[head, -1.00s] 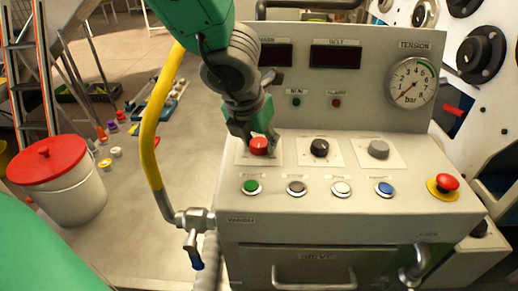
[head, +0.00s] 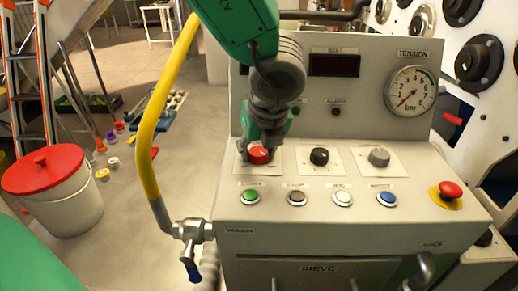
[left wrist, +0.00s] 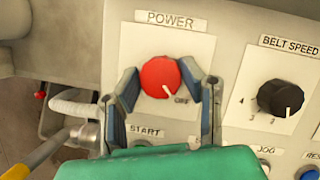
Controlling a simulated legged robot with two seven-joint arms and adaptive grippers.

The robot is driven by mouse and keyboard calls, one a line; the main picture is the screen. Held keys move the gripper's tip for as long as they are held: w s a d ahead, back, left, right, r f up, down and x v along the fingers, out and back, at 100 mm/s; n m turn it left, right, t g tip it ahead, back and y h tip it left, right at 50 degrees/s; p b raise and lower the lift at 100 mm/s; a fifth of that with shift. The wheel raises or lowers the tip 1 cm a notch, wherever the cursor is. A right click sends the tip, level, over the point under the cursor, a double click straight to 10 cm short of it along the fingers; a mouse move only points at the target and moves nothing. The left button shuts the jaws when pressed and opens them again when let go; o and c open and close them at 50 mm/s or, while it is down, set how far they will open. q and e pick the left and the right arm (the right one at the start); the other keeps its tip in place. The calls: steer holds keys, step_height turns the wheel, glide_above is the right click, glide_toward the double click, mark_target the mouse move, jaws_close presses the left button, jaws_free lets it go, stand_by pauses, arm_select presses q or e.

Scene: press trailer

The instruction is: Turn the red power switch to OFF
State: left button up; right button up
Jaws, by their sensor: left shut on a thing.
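The red power switch (head: 260,155) is a round knob on a white plate at the left of the sloped panel. In the left wrist view the red knob (left wrist: 160,77) sits under the POWER label, and its white pointer mark aims down and right, toward the OFF lettering. My left gripper (head: 258,150) comes down on the knob from above and behind. In the left wrist view its two dark fingers (left wrist: 166,90) stand on either side of the knob, shut on it. Any other position lettering is hidden. My right gripper is not in view.
A black knob (head: 319,156) and a grey knob (head: 379,157) sit to the right. Several push buttons, including a green one (head: 250,197), line the front. A red emergency stop (head: 451,191) is at the right. A yellow hose (head: 157,120) rises at the left.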

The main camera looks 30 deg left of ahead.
arm_select(q)
steer(key=shift+n, duration=0.3)
stand_by(0.4)
steer(key=o, duration=1.1)
steer(key=shift+w+f, duration=0.1)
steer(key=shift+w, duration=0.05)
steer(key=v, duration=1.2)
steer(key=shift+w, duration=0.15)
